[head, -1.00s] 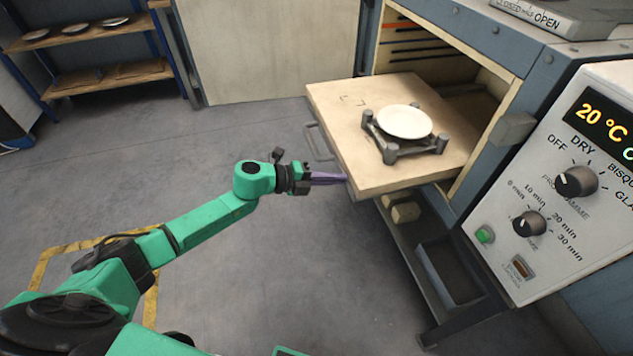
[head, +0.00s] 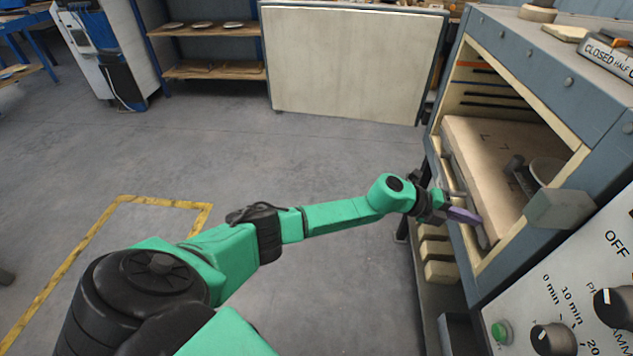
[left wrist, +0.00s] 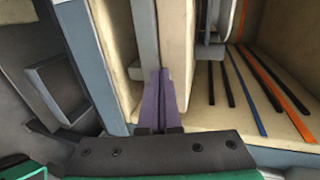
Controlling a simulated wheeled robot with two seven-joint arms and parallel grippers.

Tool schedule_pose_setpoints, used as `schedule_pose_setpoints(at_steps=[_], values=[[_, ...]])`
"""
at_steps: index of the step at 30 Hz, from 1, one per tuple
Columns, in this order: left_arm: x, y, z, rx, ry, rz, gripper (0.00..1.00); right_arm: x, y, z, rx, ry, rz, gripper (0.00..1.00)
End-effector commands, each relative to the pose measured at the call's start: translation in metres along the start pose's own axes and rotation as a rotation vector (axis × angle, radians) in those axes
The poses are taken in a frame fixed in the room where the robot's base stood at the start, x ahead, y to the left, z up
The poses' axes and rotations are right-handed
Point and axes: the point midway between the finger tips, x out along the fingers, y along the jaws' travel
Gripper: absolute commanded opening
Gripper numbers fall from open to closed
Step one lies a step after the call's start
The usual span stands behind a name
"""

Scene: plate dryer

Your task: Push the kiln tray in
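The kiln tray (head: 482,152), a thick pale slab, lies mostly inside the kiln chamber, its front edge near the opening. A grey bar handle (head: 452,174) runs along its front. A white plate (head: 546,171) on a dark stand sits on the tray, partly hidden by the kiln's frame. My left gripper (head: 462,214) is at the near end of the tray's front, by the handle. In the left wrist view its purple fingers (left wrist: 161,98) are together, with nothing seen between them, against or very close to the tray front; contact is unclear. My right gripper is out of view.
The kiln's pale door (head: 352,60) stands open at the back. The control panel (head: 570,310) is at the lower right. Pale blocks (head: 437,260) sit on a shelf below the chamber.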

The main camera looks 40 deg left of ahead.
Motion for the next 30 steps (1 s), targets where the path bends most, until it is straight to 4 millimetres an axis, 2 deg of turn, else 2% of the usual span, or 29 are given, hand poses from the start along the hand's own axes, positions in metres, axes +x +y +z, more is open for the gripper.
schedule_pose_setpoints(at_steps=[1,6,12,30], values=[[0.012,0.000,-0.001,0.003,0.002,-0.002,0.00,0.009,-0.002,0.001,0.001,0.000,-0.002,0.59],[0.040,-0.009,-0.001,0.002,0.001,-0.001,0.00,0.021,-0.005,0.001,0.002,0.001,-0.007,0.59],[0.059,-0.017,-0.001,0.000,0.000,0.000,0.00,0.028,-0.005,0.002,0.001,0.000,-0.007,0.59],[0.065,-0.024,0.000,0.000,-0.002,-0.007,0.00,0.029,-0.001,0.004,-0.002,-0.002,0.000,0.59]])
